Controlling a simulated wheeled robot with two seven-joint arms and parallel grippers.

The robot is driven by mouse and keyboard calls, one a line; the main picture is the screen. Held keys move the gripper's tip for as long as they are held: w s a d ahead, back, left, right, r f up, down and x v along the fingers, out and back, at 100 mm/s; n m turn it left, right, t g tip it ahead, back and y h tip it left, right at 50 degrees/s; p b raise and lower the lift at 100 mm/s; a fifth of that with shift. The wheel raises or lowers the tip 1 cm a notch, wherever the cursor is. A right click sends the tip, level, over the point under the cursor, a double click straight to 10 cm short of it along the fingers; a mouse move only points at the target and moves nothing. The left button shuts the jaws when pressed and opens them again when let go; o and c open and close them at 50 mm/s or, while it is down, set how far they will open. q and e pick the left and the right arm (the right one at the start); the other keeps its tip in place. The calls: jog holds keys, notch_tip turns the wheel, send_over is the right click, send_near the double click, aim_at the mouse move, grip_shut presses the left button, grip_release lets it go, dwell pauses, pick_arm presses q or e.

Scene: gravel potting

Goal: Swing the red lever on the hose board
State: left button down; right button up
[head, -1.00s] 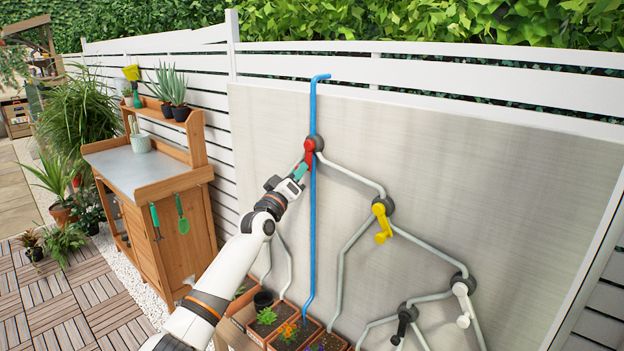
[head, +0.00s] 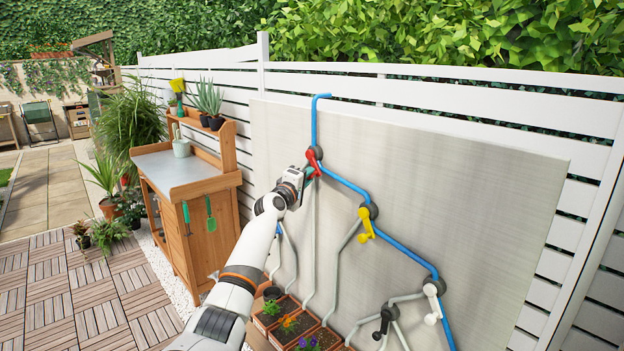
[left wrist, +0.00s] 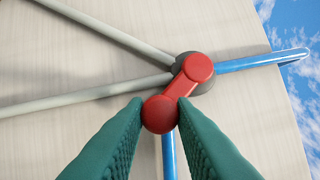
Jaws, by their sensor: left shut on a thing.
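The red lever (head: 313,158) sits on a dark round hub near the top of the grey hose board (head: 480,185). In the left wrist view the red lever (left wrist: 188,85) slants from its pivot to a round end knob, which lies between the two green fingers of my left gripper (left wrist: 160,108). In the head view my left gripper (head: 308,173) is at the lever, its fingers mostly hidden. A blue hose (head: 315,120) comes down to the red lever, and blue runs on to the right past the yellow and white levers. My right gripper is out of view.
A yellow lever (head: 366,224), a white lever (head: 433,303) and a black lever (head: 381,325) are lower on the board. Planter boxes (head: 300,325) stand below it. A wooden potting bench (head: 195,225) is to the left.

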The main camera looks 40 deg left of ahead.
pick_arm(q)
jog(key=shift+d, duration=0.1)
dwell(0.3)
jog(key=c, duration=1.3)
grip_release()
jog(key=shift+r, duration=0.1)
jog(key=shift+c, duration=0.2)
jog(key=shift+o, duration=0.5)
jog(key=b+v, duration=0.1)
jog(key=v, duration=1.1)
jog(key=shift+b, duration=0.3)
